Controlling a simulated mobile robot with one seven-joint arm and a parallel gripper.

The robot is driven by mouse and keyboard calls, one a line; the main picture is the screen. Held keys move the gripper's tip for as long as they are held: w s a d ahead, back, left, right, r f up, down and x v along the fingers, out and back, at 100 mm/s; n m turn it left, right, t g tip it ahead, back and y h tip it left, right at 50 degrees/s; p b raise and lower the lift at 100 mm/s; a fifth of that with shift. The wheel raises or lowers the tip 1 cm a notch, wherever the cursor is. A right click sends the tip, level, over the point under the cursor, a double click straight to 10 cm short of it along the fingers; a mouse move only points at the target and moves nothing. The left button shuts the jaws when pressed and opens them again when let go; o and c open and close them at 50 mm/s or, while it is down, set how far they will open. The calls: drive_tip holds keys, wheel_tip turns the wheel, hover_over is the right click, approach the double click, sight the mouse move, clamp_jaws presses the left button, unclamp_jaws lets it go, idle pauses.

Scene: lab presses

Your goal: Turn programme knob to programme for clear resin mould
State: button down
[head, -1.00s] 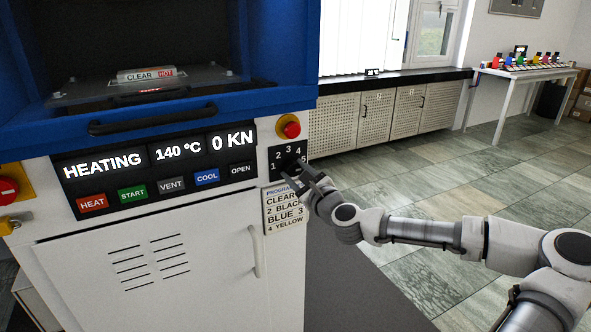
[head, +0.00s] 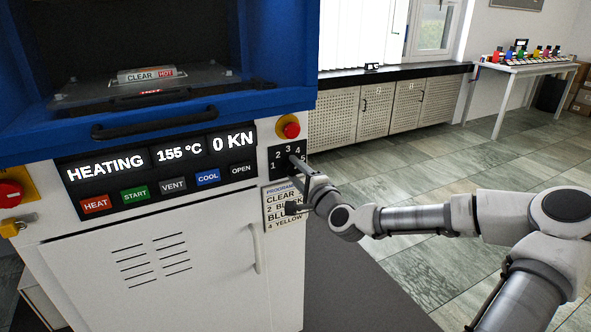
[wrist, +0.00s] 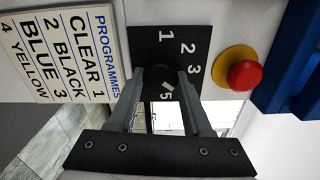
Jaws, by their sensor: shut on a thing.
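The programme knob (wrist: 167,86) is dark and sits on a black plate (wrist: 185,38) numbered 1 to 5 in the wrist view. A small pale mark shows on it; which number it faces I cannot tell. My gripper (wrist: 164,78) has one finger on each side of the knob and is shut on it. In the head view my gripper (head: 294,184) hides the knob. The programme card (wrist: 60,60) reads CLEAR 1, 2 BLACK, BLUE 3, 4 YELLOW. A mould labelled CLEAR, HOT (head: 147,75) lies inside the press.
A red emergency button (wrist: 246,74) is close beside the number plate. The press display (head: 160,155) shows HEATING, 155 °C, 0 KN, above a row of coloured buttons. A vertical door handle (head: 255,248) is below left of my gripper. Open floor lies to the right.

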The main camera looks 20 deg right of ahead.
drive_tip(key=n, duration=0.3)
drive_tip(key=shift+n, duration=0.3)
drive_tip(key=shift+n+p, duration=0.3)
drive_tip(key=shift+n, duration=1.4)
drive_tip(key=shift+c, duration=1.7)
unclamp_jaws()
